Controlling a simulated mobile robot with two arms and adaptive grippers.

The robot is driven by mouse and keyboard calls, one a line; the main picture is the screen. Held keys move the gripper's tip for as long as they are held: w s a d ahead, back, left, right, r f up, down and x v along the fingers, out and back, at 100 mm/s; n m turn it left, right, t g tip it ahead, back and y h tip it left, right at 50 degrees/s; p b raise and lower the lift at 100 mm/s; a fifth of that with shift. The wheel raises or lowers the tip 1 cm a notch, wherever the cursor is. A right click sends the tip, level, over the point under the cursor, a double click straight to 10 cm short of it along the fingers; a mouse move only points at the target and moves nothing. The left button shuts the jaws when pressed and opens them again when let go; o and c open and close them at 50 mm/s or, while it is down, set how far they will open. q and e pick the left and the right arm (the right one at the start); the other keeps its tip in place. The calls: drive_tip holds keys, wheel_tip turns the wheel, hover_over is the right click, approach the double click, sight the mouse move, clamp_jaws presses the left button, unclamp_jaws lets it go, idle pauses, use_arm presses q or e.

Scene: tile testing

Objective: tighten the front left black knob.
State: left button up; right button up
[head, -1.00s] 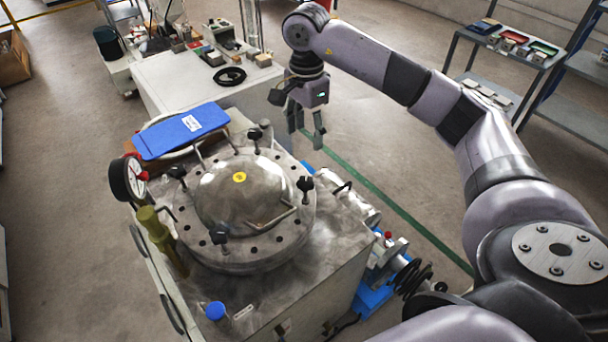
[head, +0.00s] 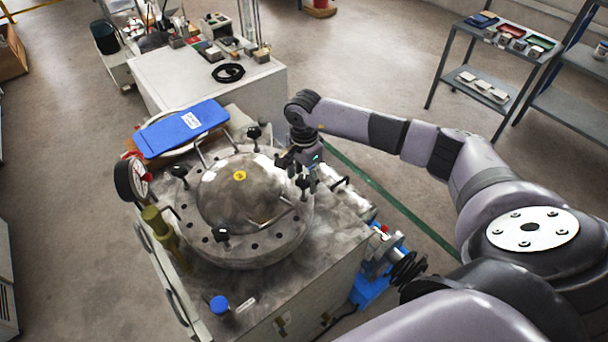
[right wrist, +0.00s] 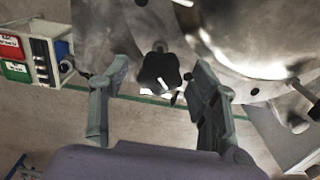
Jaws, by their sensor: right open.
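A round steel lid (head: 238,190) with several black knobs around its rim sits on the metal test machine. One black knob (head: 221,234) is at the lid's front, one (head: 178,172) at its left, one (head: 253,133) at the back and one (head: 304,183) at the right. I cannot tell for sure which one the task calls front left. My right gripper (head: 293,167) is open, low beside the right knob. In the right wrist view a black star-shaped knob (right wrist: 160,72) shows between its two open fingers, apart from both. My left gripper is not in view.
A pressure gauge (head: 132,180) and a brass valve (head: 158,228) stand at the machine's left. A blue plate (head: 180,130) lies behind the lid. A handle (head: 270,215) sticks up from the lid. A grey shelf (head: 500,65) stands far right, with free floor before it.

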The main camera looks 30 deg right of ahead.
drive_tip(key=shift+c, duration=0.6)
drive_tip(key=c, duration=1.1)
